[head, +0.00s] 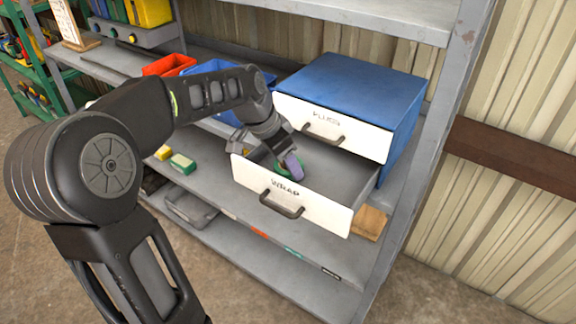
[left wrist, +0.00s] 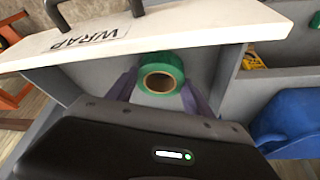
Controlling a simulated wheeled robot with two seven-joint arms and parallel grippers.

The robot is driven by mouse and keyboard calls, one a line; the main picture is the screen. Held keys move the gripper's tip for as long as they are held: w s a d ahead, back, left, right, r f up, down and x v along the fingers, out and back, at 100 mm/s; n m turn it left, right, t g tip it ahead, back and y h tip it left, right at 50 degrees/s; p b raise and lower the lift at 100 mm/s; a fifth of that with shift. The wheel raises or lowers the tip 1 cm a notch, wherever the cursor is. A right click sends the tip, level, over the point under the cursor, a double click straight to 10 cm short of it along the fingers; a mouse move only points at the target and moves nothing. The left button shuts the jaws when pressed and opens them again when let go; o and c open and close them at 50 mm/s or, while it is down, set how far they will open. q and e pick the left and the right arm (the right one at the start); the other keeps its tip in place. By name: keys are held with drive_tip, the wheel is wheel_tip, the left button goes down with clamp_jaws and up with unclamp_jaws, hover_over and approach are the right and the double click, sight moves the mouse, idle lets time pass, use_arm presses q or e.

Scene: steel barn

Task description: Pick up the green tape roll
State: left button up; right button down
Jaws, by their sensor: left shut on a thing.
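The green tape roll (left wrist: 160,73) is inside the open lower drawer, labelled WRAP (head: 318,205). In the left wrist view its round opening faces the camera, and a purple-grey finger lies against each side of it. In the head view only a little green of the roll (head: 281,170) shows beside the fingers. My left gripper (head: 291,166) reaches into the drawer and is shut on the roll. I cannot tell whether the roll touches the drawer floor. My right gripper is in neither view.
The upper drawer, labelled PLUGS (head: 335,128), is closed above in the blue cabinet (head: 350,85). Blue and red bins (head: 165,65) stand behind my arm. A wooden block (head: 369,222) lies right of the drawer.

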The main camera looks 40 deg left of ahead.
use_arm(q)
drive_tip(key=shift+r, duration=0.15)
wheel_tip(320, 180, up, 18)
drive_tip(key=shift+p, duration=0.3)
idle(0.9)
